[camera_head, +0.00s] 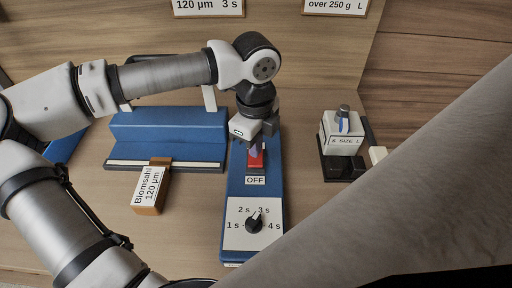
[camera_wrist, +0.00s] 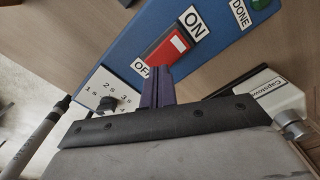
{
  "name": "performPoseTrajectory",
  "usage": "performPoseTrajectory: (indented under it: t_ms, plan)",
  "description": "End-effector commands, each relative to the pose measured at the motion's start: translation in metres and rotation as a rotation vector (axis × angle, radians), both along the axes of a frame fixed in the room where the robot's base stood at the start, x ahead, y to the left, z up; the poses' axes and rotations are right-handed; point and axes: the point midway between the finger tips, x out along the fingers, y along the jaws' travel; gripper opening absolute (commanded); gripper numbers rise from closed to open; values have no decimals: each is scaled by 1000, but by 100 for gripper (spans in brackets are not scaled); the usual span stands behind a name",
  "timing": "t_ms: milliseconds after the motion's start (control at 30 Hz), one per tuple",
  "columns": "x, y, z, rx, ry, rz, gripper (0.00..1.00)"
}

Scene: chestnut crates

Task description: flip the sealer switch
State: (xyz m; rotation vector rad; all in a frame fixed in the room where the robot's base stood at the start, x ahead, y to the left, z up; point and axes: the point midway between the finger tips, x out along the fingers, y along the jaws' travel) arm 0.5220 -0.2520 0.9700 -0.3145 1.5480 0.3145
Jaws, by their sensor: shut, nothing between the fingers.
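The sealer's blue control box (camera_head: 235,195) stands in the middle of the bench. Its red rocker switch (camera_head: 256,160) sits near the upper end, just above an OFF label (camera_head: 255,181). In the wrist view the red switch (camera_wrist: 169,48) lies between the ON label (camera_wrist: 194,23) and the OFF label (camera_wrist: 142,68). Which side is pressed in I cannot tell. My gripper (camera_head: 254,147) points down over the switch, shut and empty. In the wrist view its shut fingers (camera_wrist: 157,88) end close to the OFF side; I cannot tell whether they touch.
A black dial (camera_head: 254,222) marked 1 s to 4 s is below, its pointer near 3 s. A labelled white package (camera_head: 341,136) stands right. A sign (camera_head: 208,6) reads 120 µm 3 s.

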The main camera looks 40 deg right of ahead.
Motion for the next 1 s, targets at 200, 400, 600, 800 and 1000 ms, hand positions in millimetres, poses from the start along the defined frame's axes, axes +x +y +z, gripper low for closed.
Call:
performPoseTrajectory:
  t_ms: [200, 400, 600, 800, 1000]
  plan:
    - [0, 0, -1, 0, 0, 0, 0]
    - [0, 0, -4, 0, 0, 0, 0]
    - [0, 0, -6, 0, 0, 0, 0]
    - [0, 0, -9, 0, 0, 0, 0]
    - [0, 0, -11, 0, 0, 0, 0]
